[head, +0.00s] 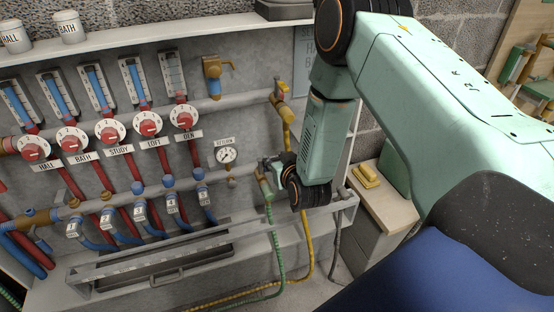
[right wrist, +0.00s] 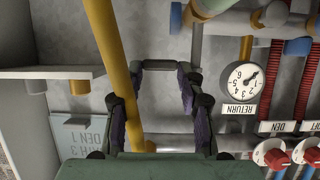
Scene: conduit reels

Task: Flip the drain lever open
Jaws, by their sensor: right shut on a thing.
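My right gripper (head: 270,166) is at the drain outlet, low on the right side of the wall manifold, above the green hose (head: 274,235). Much of it is hidden by my own wrist in the head view. In the right wrist view, its two dark fingers with purple pads (right wrist: 160,88) close on a short grey bar (right wrist: 160,65) that spans between their tips. This bar looks like the drain lever; its valve body cannot be made out. My left gripper is not in view.
The return gauge (head: 226,154) is just left of my right gripper. A yellow hose (head: 309,235) hangs close by and crosses the left of the wrist view. Red dials (head: 148,123) line the panel. A small cabinet (head: 383,205) with a yellow object on top stands right.

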